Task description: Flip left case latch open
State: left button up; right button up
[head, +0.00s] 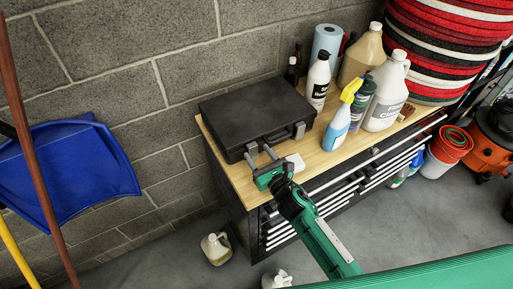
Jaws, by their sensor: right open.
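A closed dark grey case (254,104) lies flat on the wooden top (222,160) of a tool cabinet against the block wall. Its handle and latches are on the front side. The right-hand latch (299,130) shows there. The left latch is near my fingertips and too small and partly covered to tell how it stands. My right gripper (259,151) is open, its two fingers pointing at the left part of the case's front side. I cannot tell whether a finger touches it. My left gripper is not in view.
A small white item (295,162) lies right of my right gripper. A spray bottle (343,115), a white bottle (317,82) and jugs (386,92) stand right of the case. Stacked red pads (440,45) stand behind. The cabinet's drawer handles (350,180) stick out in front.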

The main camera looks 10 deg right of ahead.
jog(key=shift+x, duration=0.95)
jog(key=c, duration=1)
jog(key=t+b, duration=0.1)
jog(key=b, duration=0.4)
jog(key=shift+s+f, duration=0.3)
jog(key=shift+f, duration=0.1)
jog(key=shift+s+d+r+y+b, duration=0.1)
jog(key=shift+r+y+b, duration=0.05)
jog(key=shift+y+b, duration=0.3)
